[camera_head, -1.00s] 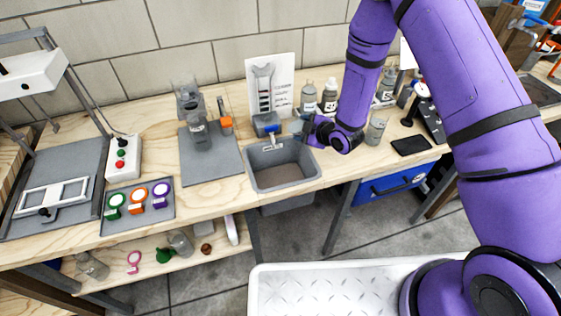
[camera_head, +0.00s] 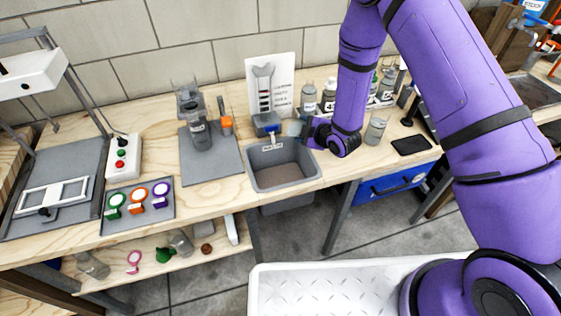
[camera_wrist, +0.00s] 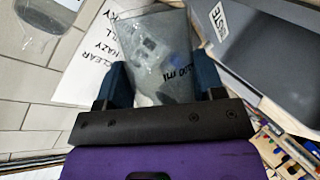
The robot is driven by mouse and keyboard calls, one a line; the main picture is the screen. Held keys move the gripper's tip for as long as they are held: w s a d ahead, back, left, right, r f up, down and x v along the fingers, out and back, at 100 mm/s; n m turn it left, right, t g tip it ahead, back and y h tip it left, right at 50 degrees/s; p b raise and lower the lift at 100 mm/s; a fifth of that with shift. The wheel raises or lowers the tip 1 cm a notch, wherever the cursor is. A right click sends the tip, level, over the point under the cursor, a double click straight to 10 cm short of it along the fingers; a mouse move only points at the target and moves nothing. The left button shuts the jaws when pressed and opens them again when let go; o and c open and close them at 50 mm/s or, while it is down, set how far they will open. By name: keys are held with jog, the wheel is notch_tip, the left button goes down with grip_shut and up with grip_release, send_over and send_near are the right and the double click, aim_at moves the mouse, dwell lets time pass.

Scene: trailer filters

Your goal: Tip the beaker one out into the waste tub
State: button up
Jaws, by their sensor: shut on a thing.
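My gripper (camera_wrist: 160,88) is shut on a clear beaker (camera_wrist: 162,45) with volume print on its side. In the head view my gripper (camera_head: 303,131) points left, and the beaker (camera_head: 295,127) is small and partly hidden by it near the tub's back right corner. The beaker looks tilted in the wrist view; I cannot make out what it contains. The grey waste tub (camera_head: 250,170) is set in the bench front, with a white label on its back wall. In the wrist view the tub (camera_wrist: 262,45) lies to the right of the beaker.
A sign with a wrench-shaped gauge (camera_head: 284,85) stands behind the tub. Several bottles (camera_head: 308,97) stand behind my gripper. Clear beakers (camera_head: 200,132) are on the grey mat to the left. A glass jar (camera_head: 376,130) stands right of my wrist.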

jog(key=shift+f+n+t+h+p, duration=0.15)
jog(key=shift+f+n+t+h, duration=0.25)
jog(key=shift+n, duration=0.3)
jog(key=shift+f+n+t+h+p, duration=0.15)
jog(key=shift+n+t+h, duration=0.15)
jog(key=shift+n+t, duration=0.3)
dwell(2.5)
jog(key=shift+s+a+f+n+t+p, duration=0.25)
jog(key=shift+s+a+n+t+p, duration=0.2)
jog(key=shift+s+a+n, duration=0.15)
dwell(1.3)
jog(key=shift+s+a+f+n+t+h, duration=0.15)
jog(key=shift+f+n+t+h, duration=0.1)
jog(key=shift+n+t+h, duration=0.25)
dwell(1.4)
jog(key=shift+r+n, duration=0.15)
jog(key=shift+n, duration=0.15)
